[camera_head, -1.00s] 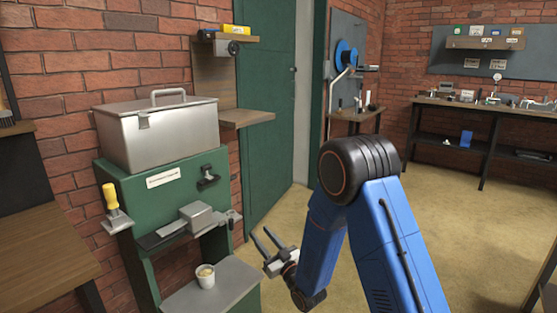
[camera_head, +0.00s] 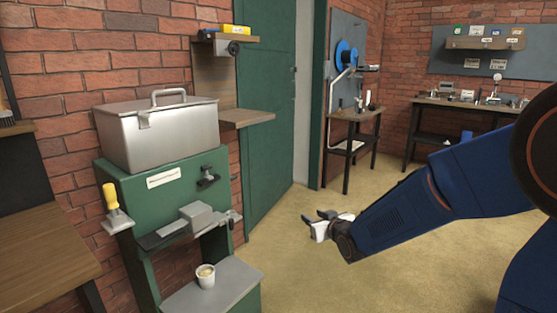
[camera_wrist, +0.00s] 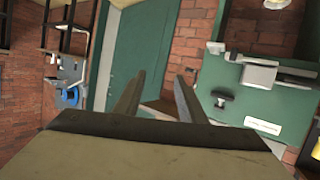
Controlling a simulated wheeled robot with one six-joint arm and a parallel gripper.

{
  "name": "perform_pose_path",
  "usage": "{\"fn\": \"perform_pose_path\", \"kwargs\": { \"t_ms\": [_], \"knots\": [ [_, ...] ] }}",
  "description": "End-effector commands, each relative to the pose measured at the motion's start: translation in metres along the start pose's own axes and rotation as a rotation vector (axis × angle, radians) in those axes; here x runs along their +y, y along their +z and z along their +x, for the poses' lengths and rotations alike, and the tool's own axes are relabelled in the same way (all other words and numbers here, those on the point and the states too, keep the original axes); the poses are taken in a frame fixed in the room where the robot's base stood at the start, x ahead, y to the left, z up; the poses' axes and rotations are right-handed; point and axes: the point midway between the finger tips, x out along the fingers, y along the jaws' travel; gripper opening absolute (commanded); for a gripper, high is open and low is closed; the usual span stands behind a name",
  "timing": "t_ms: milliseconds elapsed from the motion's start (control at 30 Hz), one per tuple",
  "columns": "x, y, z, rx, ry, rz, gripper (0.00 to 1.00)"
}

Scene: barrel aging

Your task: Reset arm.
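My gripper (camera_head: 322,222) is at the end of the blue arm, in the middle of the head view, over the bare floor and right of the green stand. In the wrist view its two fingers (camera_wrist: 157,98) stand apart with nothing between them, so it is open and empty. It touches nothing that I can see. The arm comes in from the right edge of the head view, and its upper part is cut off there.
A green stand (camera_head: 175,208) carries a metal lidded box (camera_head: 158,137). A cup (camera_head: 206,277) is on its lower grey shelf (camera_head: 235,280). A green door (camera_head: 268,120) is behind. Workbenches (camera_head: 458,104) line the back wall. The floor (camera_head: 290,275) is clear.

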Motion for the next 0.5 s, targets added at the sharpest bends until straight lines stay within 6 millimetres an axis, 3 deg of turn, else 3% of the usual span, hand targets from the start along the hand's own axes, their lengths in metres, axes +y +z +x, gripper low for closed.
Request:
{"fn": "perform_pose_path", "kwargs": {
  "t_ms": [200,500],
  "knots": [
    [0.03,0.004,-0.061,-0.141,0.066,0.028,0.37],
    [0.055,0.026,-0.155,-0.343,0.138,0.087,0.37]
  ]
}}
